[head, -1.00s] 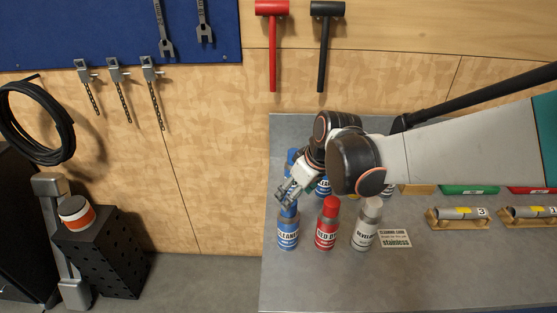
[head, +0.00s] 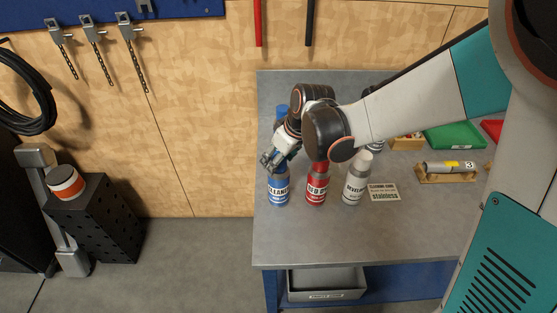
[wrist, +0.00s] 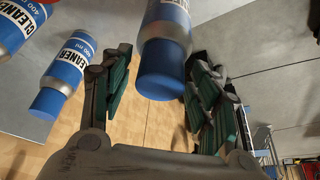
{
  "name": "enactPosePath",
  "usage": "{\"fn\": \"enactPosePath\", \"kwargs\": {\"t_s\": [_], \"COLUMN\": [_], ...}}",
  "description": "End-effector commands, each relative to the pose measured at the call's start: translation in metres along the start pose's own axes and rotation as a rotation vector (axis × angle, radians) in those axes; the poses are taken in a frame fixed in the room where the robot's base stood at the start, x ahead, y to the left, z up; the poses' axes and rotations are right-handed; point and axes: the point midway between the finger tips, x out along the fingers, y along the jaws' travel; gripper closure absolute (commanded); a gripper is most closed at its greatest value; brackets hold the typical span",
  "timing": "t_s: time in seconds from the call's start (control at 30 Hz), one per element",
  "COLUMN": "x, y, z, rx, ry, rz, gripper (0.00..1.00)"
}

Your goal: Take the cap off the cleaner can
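The front cleaner can (head: 278,192), white-labelled with a blue body, stands upright at the left front of the bench. My gripper (head: 270,162) is at its top and hides most of the cap in the head view. In the wrist view a blue cap (wrist: 163,82) on a can sits between the two fingers of my gripper (wrist: 161,62). The fingers are spread, one on each side of the cap; I cannot tell whether either touches it. Two more cleaner cans show at the left of the wrist view, one of them whole with its blue cap (wrist: 47,104).
A red can (head: 316,190) and a grey developer can (head: 353,190) stand to the right in the same row. A card (head: 383,192) lies beside them. Another blue-capped can (head: 282,111) is behind my gripper. The bench front (head: 330,235) is clear.

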Motion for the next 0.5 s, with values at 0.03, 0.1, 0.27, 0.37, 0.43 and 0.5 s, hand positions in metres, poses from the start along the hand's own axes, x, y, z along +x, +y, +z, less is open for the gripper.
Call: {"fn": "enactPosePath", "kwargs": {"t_s": [0.03,0.1,0.27,0.37,0.43,0.5], "x": [-0.0001,-0.0001,-0.0002,-0.0002,-0.0003,-0.0014], "y": [0.0,0.0,0.0,0.0,0.0,0.0], "z": [0.0,0.0,0.0,0.0,0.0,-0.0005], "rx": [0.0,0.0,0.0,0.0,0.0,0.0], "ry": [0.0,0.0,0.0,0.0,0.0,0.0], "rz": [0.0,0.0,0.0,0.0,0.0,0.0], "gripper": [0.59,0.71,0.72,0.72,0.72,0.72]}}
